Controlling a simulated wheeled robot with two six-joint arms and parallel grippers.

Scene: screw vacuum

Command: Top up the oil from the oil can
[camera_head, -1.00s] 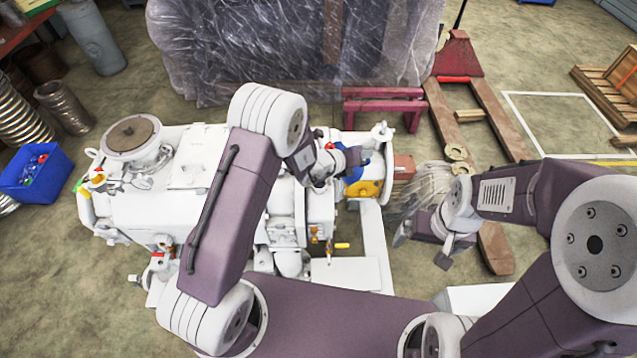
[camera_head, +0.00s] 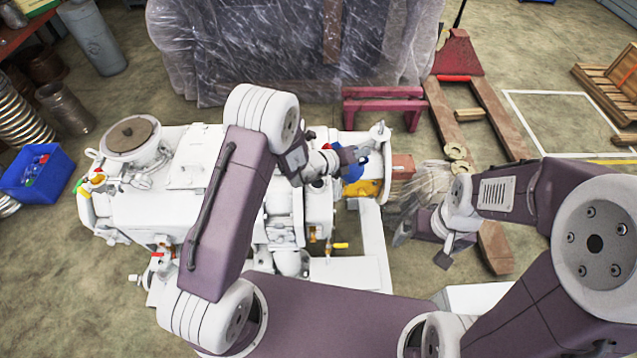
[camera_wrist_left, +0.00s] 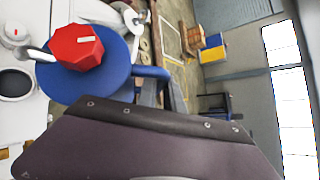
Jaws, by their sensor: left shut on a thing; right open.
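The oil can is blue with a red faceted cap (camera_wrist_left: 78,48); its round blue top (camera_wrist_left: 62,84) and blue handle (camera_wrist_left: 150,72) show in the left wrist view. A grey spout-like piece (camera_wrist_left: 38,54) points left from it. In the head view the blue can (camera_head: 358,168) is mostly hidden by my left gripper (camera_head: 346,157), which is shut on it above the right end of the white vacuum pump (camera_head: 140,205). The exact grip is hidden. A dark round port (camera_wrist_left: 14,84) lies left of the can in the wrist view. My right gripper (camera_head: 424,246) is open and empty, right of the pump.
A yellow part (camera_head: 362,188) sits on the pump's right end. A red pallet truck (camera_head: 458,62), a red stand (camera_head: 384,100) and a plastic-wrapped load (camera_head: 270,50) stand behind. A blue bin (camera_head: 35,172) is at left. Floor at right is partly free.

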